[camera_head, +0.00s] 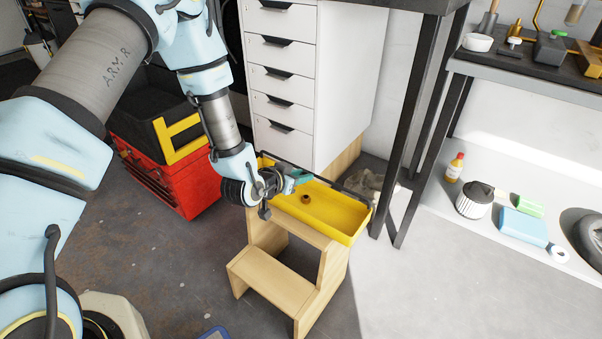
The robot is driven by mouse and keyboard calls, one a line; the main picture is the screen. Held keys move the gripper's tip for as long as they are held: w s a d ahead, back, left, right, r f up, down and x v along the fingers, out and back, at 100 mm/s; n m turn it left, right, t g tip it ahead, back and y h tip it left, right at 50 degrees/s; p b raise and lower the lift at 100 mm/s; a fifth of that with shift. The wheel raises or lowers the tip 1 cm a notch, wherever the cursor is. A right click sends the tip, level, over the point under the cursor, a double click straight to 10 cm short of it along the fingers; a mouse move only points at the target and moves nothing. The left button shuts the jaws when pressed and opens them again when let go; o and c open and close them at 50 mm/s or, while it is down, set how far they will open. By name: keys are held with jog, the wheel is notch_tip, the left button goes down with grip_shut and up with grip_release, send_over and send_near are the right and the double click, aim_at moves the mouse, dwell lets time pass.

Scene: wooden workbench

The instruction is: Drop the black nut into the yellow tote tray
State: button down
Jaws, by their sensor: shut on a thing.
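The yellow tote tray (340,222) sits on top of a small wooden step stool. A brownish ring-shaped nut (305,199) lies inside the tray on its floor. My gripper (297,179) is over the left part of the tray, with its teal fingers pointing right. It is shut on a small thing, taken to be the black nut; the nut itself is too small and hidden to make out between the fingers. My wrist covers the left end of the tray.
The wooden step stool (270,273) stands on the grey floor. A white drawer cabinet (340,75) is close behind the tray. A red toolbox (195,188) is at the left, and dark table legs (419,130) stand just right of the tray. A shelf (440,208) holds several items.

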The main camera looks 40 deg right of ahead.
jog(key=c, duration=0.6)
grip_release()
jog(key=v, duration=1.1)
